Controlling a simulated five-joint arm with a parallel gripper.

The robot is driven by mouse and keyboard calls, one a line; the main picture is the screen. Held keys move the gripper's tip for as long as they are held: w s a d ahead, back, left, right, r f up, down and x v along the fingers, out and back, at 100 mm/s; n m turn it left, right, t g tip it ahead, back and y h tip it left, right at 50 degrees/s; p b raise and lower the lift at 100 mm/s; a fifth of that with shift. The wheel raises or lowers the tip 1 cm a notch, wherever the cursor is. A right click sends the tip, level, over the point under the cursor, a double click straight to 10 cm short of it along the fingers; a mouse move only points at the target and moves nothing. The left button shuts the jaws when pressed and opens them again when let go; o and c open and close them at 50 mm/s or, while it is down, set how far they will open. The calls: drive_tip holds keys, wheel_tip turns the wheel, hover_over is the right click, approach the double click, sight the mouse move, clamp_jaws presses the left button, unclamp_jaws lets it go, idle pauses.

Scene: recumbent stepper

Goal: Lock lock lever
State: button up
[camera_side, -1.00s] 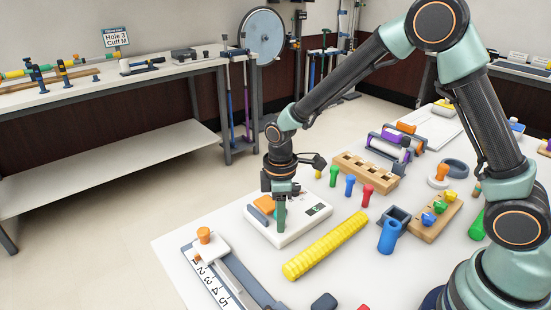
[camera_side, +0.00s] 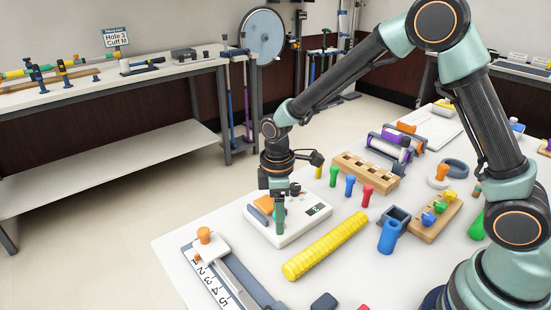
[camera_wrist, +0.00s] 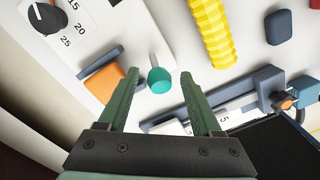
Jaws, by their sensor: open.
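A white box (camera_side: 264,230) stands on the table in the side view, under my gripper (camera_side: 279,229). In the wrist view its top bears a short grey lever with a teal round knob (camera_wrist: 159,82), which looks like the lock lever. Beside it are an orange block (camera_wrist: 103,83) and a slate bar (camera_wrist: 100,60). My gripper (camera_wrist: 160,74) is open, with its green fingers on either side of the teal knob in that view. Both fingers look clear of the knob; the height gap cannot be told. In the side view the fingers mostly hide the knob.
A black dial (camera_wrist: 43,17) with numbers sits on the same box. A yellow ribbed cylinder (camera_side: 325,246) lies right of the box. A numbered slide rail (camera_side: 220,277) lies in front. Coloured pegs (camera_side: 350,185) and a wooden block (camera_side: 365,172) stand behind right.

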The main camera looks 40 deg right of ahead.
wheel_tip(320, 180, up, 11)
drive_tip(key=shift+w, duration=0.15)
idle(0.4)
drive_tip(key=n, duration=0.2)
drive_tip(key=f+n+g, duration=0.1)
drive_tip(key=n, duration=0.1)
drive_tip(key=shift+w+d, duration=0.35)
drive_tip(key=f, duration=0.7)
drive_tip(key=s+f, duration=0.1)
drive_tip(key=f, duration=0.3)
drive_tip(key=shift+a, duration=0.2)
